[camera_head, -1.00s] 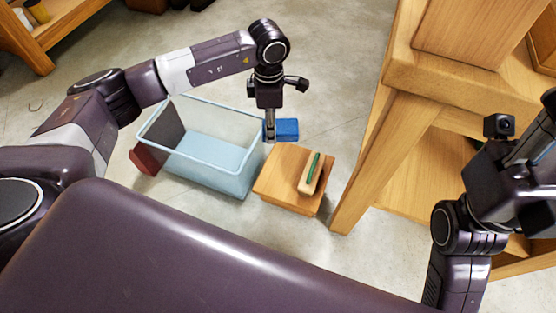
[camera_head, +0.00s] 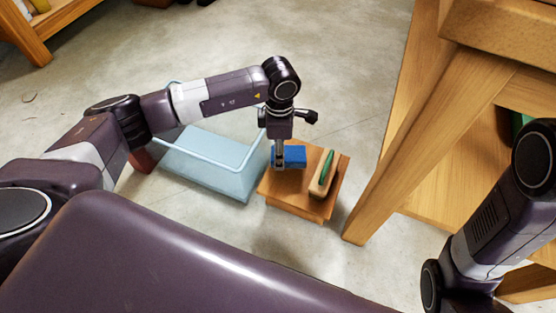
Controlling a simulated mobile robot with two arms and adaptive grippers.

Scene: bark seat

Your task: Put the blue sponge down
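The blue sponge (camera_head: 295,156) is at the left gripper's fingertips, over the back left part of a small wooden stool (camera_head: 296,200). My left gripper (camera_head: 279,163) points down with its fingers at the sponge's left end and appears shut on it. Whether the sponge touches the stool top is hard to tell. A wooden brush with a green top (camera_head: 324,174) lies on the stool just right of the sponge. My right arm shows at the right edge, but its gripper is out of view.
A large wooden bench (camera_head: 400,150) with a thick leg rises to the right. Bare concrete floor lies behind and in front of the stool.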

